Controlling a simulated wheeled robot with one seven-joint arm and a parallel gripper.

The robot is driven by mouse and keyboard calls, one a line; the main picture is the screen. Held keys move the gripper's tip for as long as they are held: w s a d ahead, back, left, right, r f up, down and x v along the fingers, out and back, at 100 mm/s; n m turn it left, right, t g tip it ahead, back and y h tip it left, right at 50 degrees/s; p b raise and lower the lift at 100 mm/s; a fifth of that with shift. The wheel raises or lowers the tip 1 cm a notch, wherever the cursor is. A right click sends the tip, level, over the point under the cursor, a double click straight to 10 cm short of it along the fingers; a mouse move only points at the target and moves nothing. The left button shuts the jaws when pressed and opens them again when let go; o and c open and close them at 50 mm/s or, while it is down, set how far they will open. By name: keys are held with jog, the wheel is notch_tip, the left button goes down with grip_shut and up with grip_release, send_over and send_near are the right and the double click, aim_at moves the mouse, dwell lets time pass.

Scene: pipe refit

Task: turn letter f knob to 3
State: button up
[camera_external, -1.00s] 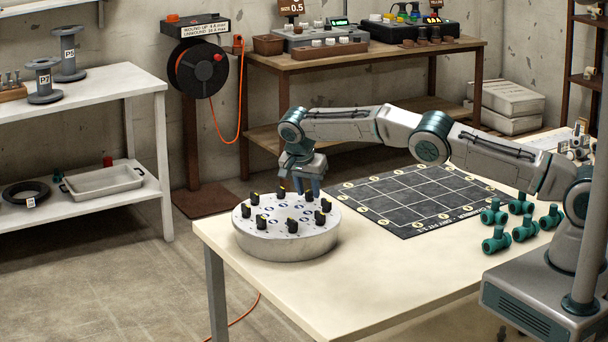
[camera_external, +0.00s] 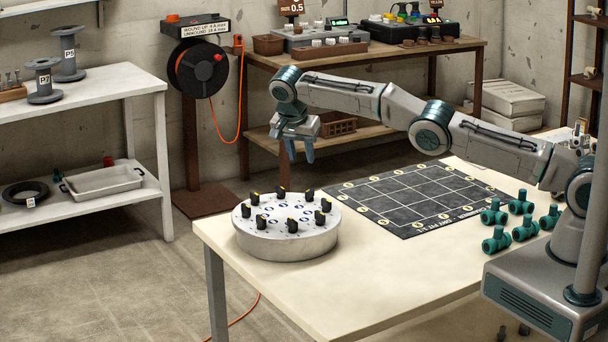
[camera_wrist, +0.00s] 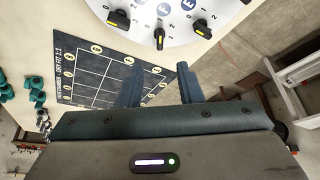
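The white round panel (camera_external: 288,243) stands on the near left part of the table, with several black knobs with yellow marks on top. In the wrist view its edge (camera_wrist: 182,42) shows at the top with three knobs. The middle knob (camera_wrist: 158,38) is nearest a letter that looks like F, and its yellow mark points roughly down the picture. I cannot surely read the number it points at. My gripper (camera_external: 301,157) is raised above and behind the panel, clear of every knob. Its two fingers (camera_wrist: 160,84) are apart with nothing between them.
A black gridded mat (camera_external: 415,198) lies right of the panel, with several green pipe fittings (camera_external: 524,230) beyond it. The table's front (camera_external: 330,290) is bare. A back bench (camera_external: 370,62) holds devices; a white shelf (camera_external: 90,90) stands left.

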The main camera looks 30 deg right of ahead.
jog(key=shift+p+v, duration=0.45)
jog(key=shift+v, duration=0.35)
jog(key=o, duration=0.5)
jog(key=n+t+y+b, duration=0.1)
jog(key=n+y+b, duration=0.35)
jog(key=n, duration=1.25)
send_near(310, 189)
jog(key=shift+y, duration=0.75)
jog(key=p+x, duration=0.1)
jog(key=x, duration=0.2)
jog(key=p+x, duration=0.2)
jog(key=d+p+x, duration=0.1)
jog(key=p+x, duration=0.1)
jog(key=x, duration=0.1)
jog(key=shift+w+f, duration=0.1)
jog(key=shift+f, duration=0.3)
jog(key=c, duration=1)
